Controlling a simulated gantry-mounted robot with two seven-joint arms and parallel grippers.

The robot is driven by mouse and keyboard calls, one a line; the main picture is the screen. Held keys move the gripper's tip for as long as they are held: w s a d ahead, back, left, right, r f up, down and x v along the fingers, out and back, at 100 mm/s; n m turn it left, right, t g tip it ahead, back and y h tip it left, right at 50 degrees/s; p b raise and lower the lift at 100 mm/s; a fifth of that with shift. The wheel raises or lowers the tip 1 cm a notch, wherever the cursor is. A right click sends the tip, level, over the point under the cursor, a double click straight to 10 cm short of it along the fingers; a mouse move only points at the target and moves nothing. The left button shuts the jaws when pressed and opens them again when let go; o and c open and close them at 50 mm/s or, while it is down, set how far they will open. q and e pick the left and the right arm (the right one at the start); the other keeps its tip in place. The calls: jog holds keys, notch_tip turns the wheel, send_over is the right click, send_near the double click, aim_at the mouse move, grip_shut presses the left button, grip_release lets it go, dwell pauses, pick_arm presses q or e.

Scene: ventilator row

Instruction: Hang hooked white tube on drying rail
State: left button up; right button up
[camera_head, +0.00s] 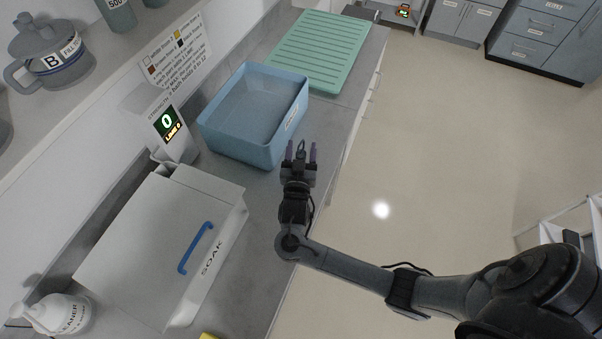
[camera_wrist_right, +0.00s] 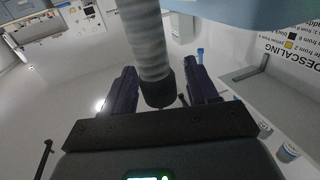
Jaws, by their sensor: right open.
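A grey-white ribbed tube (camera_wrist_right: 149,42) with a dark end cuff (camera_wrist_right: 158,92) shows in the right wrist view. It comes down from the top edge, and its cuff lies between my two dark fingers. I cannot tell whether they touch; the hooked part is out of view. In the head view the tube is not clearly visible. My right gripper (camera_head: 301,151) is open over the counter, at the near right corner of the blue tub (camera_head: 275,153). A small dark curved piece shows between its fingers. I cannot identify the drying rail. My left gripper is out of view.
A lidded SOAK box (camera_head: 150,235) with a blue handle (camera_head: 195,248) stands on the counter (camera_head: 262,215). A green ribbed mat (camera_head: 325,45) lies beyond the tub. A cleaner bottle (camera_head: 60,315) stands at bottom left. The floor on the right is open.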

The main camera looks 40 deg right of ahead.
jog(key=shift+w+d, duration=0.2)
jog(key=shift+c, duration=0.4)
grip_shut()
jog(key=shift+r, duration=0.1)
